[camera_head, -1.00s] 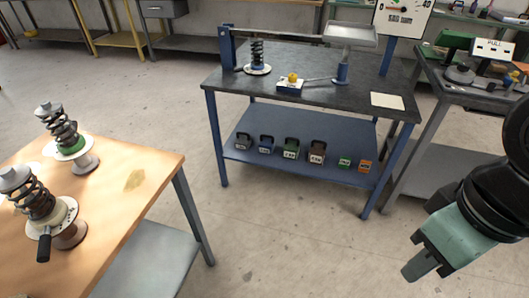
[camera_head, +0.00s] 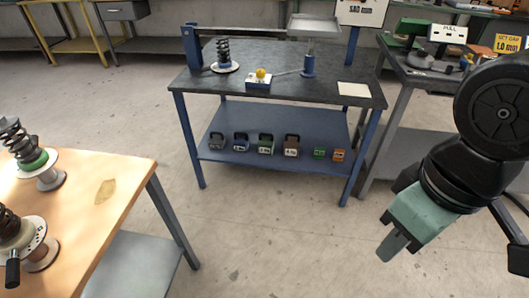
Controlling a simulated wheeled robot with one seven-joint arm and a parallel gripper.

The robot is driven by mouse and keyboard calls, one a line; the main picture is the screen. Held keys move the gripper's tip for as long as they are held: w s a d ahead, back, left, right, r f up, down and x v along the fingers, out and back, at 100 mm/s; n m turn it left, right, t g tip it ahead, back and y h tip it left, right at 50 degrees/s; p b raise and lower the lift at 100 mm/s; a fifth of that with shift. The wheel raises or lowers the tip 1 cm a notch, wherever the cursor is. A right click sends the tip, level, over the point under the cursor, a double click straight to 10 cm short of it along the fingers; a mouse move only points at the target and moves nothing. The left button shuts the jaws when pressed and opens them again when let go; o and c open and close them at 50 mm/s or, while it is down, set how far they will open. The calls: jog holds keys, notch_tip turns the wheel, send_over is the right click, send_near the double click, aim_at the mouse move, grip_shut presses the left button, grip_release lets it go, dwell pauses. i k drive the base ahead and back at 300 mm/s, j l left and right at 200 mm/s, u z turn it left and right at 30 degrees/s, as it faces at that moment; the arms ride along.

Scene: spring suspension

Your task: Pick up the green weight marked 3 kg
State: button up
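A green weight with a handle (camera_head: 265,145) stands upright on the blue lower shelf (camera_head: 240,158) of the dark-topped table, between a blue weight and a brown one. A smaller green block (camera_head: 319,153) stands further right on the same shelf. Their labels are too small to read surely. My gripper (camera_head: 390,240), teal with dark parts, hangs at the lower right over the floor, well apart from the weights. It points down and left, and nothing shows in it. The gap between its fingers cannot be made out.
Grey (camera_head: 217,141), blue (camera_head: 241,142) and brown (camera_head: 291,146) weights and a small orange block (camera_head: 339,155) share the shelf. The table top (camera_head: 205,82) overhangs them; its blue legs flank the shelf. A wooden table (camera_head: 125,195) with spring assemblies stands left. The floor between is open.

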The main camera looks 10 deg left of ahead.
aim_at(266, 143)
jog(key=i+u, duration=0.15)
jog(key=u, duration=0.2)
jog(key=i+u, duration=0.15)
jog(key=u, duration=0.2)
jog(key=i+l+u, duration=0.5)
jog(key=i+l, duration=1.35)
jog(key=l, duration=0.1)
